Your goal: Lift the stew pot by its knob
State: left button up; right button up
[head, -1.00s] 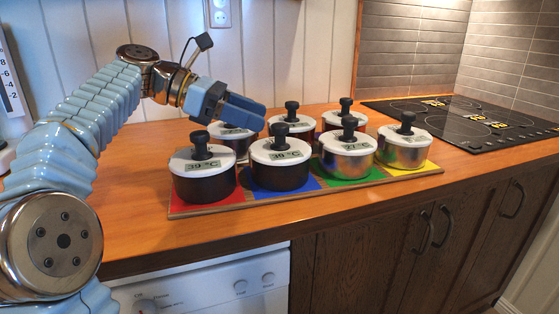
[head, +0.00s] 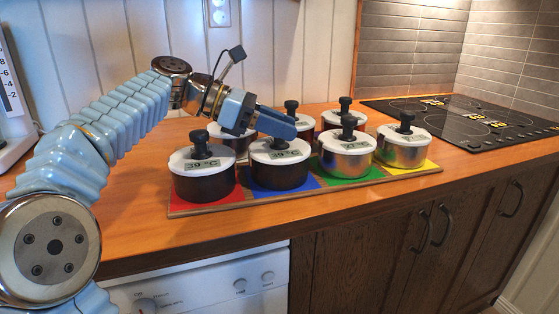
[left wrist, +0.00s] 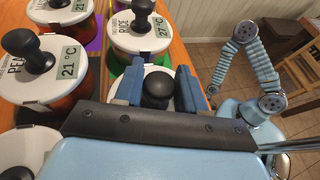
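A dark pot (head: 279,178) with a white lid and a black knob (head: 281,143) stands on the blue patch of the front row. I cannot read a stew name on its label, which shows a temperature. My left gripper (head: 286,127) is over this lid, pointing right, and hides the knob's upper part. In the left wrist view the black knob (left wrist: 158,90) lies between the two blue fingers (left wrist: 160,86), which are apart with narrow gaps beside it. The pot's body is hidden there. My right gripper is not in view.
Similar lidded pots stand close by on the tray (head: 180,211): a dark one (head: 204,186) on red, a metal one (head: 347,163) on green, another (head: 403,155) on yellow, and several behind. A black cooktop (head: 465,122) is at the right.

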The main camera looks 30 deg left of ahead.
pick_arm(q)
grip_shut()
jog(key=shift+r, duration=0.15)
